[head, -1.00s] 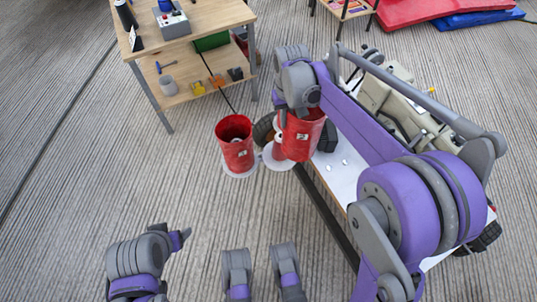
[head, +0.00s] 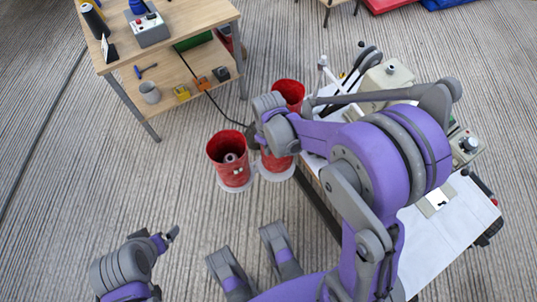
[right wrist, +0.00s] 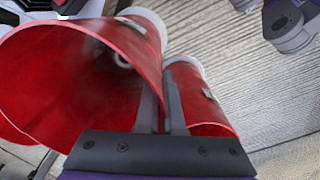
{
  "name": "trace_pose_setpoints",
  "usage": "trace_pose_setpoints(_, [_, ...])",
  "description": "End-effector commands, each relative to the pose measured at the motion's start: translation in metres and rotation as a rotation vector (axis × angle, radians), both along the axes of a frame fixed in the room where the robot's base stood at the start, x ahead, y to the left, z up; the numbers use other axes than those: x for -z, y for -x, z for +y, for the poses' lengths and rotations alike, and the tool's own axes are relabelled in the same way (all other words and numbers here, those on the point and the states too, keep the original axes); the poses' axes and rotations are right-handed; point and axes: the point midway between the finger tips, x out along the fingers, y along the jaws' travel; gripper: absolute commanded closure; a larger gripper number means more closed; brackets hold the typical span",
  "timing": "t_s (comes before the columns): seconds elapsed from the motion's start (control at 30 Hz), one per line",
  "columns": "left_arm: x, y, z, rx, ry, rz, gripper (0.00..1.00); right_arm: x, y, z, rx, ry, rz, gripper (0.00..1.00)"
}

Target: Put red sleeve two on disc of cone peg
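Red sleeve two (head: 277,166) is upright over the right-hand white disc of the cone peg (head: 277,176), partly hidden by my right gripper (head: 268,136). In the right wrist view, this sleeve (right wrist: 85,90) opens toward me, with a round peg end inside. My right fingers (right wrist: 162,112) are shut on its wall, one inside and one outside. Whether its bottom edge touches the disc is unclear. Another red sleeve (head: 230,160) stands around a peg on the left-hand disc; it also shows in the right wrist view (right wrist: 199,100). My left gripper (head: 167,238) is away at lower left, its opening unclear.
A further red sleeve (head: 290,92) shows behind my right wrist. A white-topped cart or bench (head: 435,240) with grey equipment lies to the right. A wooden shelf table (head: 190,45) stands at upper left.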

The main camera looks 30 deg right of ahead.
Motion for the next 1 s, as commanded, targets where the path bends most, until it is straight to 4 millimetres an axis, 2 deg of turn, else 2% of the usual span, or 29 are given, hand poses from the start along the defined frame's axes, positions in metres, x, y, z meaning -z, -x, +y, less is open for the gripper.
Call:
trace_pose_setpoints(0.03, [0.004,0.000,0.000,0.000,0.000,0.001,0.01,0.008,-0.001,0.000,0.000,0.000,0.000,1.00])
trace_pose_setpoints(0.23, [0.009,-0.001,0.000,0.000,0.000,0.003,0.01,0.023,-0.001,0.000,0.001,0.000,0.000,1.00])
trace_pose_setpoints(0.4, [0.019,-0.003,0.000,0.000,0.000,0.006,0.01,0.047,-0.001,0.000,0.001,0.000,0.000,1.00])
trace_pose_setpoints(0.8, [0.022,-0.003,0.000,0.000,0.000,0.007,0.01,0.052,0.000,0.000,0.001,0.000,0.000,1.00])
trace_pose_setpoints(0.83, [0.021,-0.003,0.000,0.000,0.000,0.007,0.01,0.051,0.000,0.000,0.001,0.000,0.000,0.90])
trace_pose_setpoints(0.9, [0.021,-0.003,0.000,0.000,0.000,0.007,0.01,0.051,0.000,0.000,0.001,0.000,0.000,0.78])
trace_pose_setpoints(0.97, [0.021,-0.003,0.000,0.000,0.000,0.007,0.01,0.051,0.000,0.000,0.001,0.000,0.000,0.67])
trace_pose_setpoints(1.0, [0.021,-0.003,0.000,0.000,0.000,0.007,0.01,0.051,0.000,0.000,0.001,0.000,0.000,0.66])
